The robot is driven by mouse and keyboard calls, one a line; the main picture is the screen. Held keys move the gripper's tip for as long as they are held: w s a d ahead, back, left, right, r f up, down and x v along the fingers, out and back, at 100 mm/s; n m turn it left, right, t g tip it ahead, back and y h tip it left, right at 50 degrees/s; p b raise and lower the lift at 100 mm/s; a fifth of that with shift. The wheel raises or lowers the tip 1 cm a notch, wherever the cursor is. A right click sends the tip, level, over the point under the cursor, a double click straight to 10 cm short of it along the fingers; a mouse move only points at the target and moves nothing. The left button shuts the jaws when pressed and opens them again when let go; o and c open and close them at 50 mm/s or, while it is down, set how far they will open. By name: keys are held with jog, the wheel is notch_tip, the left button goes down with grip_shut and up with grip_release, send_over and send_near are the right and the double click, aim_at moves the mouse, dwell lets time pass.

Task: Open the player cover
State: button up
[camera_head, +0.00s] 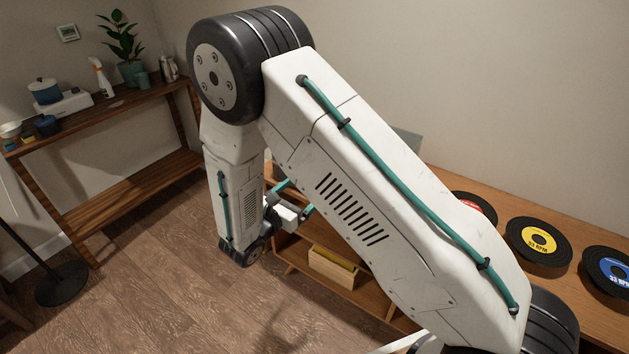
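My large white arm fills the middle of the view and hides much of the wooden cabinet (462,182) behind it. No record player can be made out. A grey-green flat panel (408,143) shows just past the arm's upper edge; I cannot tell whether it is part of the player or its cover. My arm bends down at the left, and a small white wrist part with teal cables shows near the cabinet's left end. My gripper's fingers are hidden behind the arm.
Records with a red label (472,205), a yellow label (538,242) and a blue label (612,271) lie on the cabinet at the right. A wooden box (333,268) sits on its lower shelf. A wooden side table (125,113) stands at the left. Floor between is clear.

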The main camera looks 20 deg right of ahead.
jog(key=x, duration=0.7)
jog(key=shift+w+f, duration=0.35)
jog(key=shift+d, duration=0.1)
jog(key=c, duration=1.3)
jog(key=shift+r, duration=0.15)
jog(key=shift+c, duration=0.4)
